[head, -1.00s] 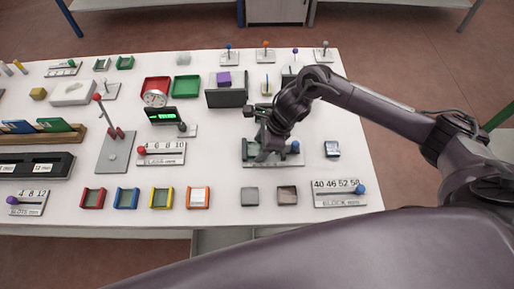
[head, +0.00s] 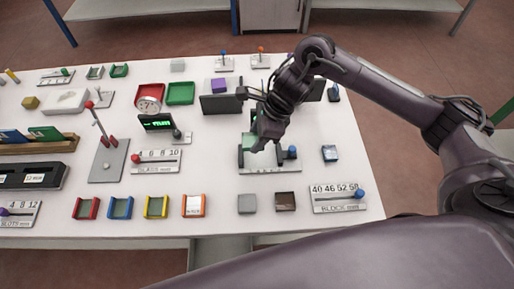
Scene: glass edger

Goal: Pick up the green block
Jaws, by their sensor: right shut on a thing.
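My right gripper (head: 265,138) is above the grey fixture with a blue knob (head: 270,161), in the middle right of the table. It is shut on a pale green piece, which I take for the green block (head: 250,143). The gripper hides much of the block. The block is close above the fixture's left part; I cannot tell whether they touch. My left gripper is not in view.
A dark upright panel (head: 221,104) stands behind and left of the gripper.

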